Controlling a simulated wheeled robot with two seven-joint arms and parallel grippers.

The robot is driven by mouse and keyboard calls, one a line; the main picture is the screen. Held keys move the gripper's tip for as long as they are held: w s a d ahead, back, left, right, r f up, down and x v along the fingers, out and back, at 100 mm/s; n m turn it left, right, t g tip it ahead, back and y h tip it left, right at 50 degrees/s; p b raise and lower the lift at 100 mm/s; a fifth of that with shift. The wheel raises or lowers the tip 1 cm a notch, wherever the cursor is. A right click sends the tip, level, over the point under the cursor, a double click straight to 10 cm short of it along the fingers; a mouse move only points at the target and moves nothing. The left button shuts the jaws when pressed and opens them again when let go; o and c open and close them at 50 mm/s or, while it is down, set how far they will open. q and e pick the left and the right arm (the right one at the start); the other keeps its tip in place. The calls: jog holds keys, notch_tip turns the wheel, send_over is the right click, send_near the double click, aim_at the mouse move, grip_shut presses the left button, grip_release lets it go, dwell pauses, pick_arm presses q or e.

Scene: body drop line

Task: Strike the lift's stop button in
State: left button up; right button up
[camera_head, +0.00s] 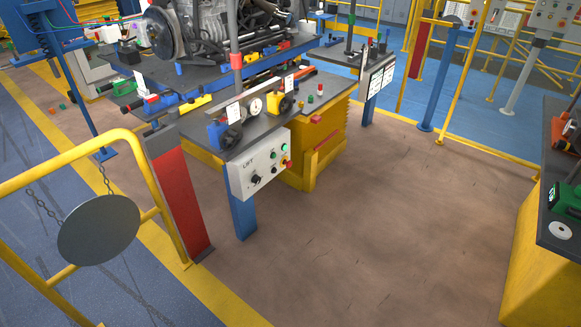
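A white control box marked LIFT (258,165) is fixed to the front edge of a grey-topped workstation in the middle of the view. At its right end is the red stop button (287,163) on a yellow surround. A green button (284,147) sits above it, with small dark and green controls to its left. A black knob (256,180) is at the box's lower left. How far the red button stands out is too small to tell. Neither of my grippers is in view, and nothing covers the box.
A yellow rail with a grey disc (99,230) and a red-faced post (181,198) stand left of the box. An engine assembly (205,30) sits behind. A bench with a green tool (566,200) is at the right edge. The brown floor (370,220) in front is clear.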

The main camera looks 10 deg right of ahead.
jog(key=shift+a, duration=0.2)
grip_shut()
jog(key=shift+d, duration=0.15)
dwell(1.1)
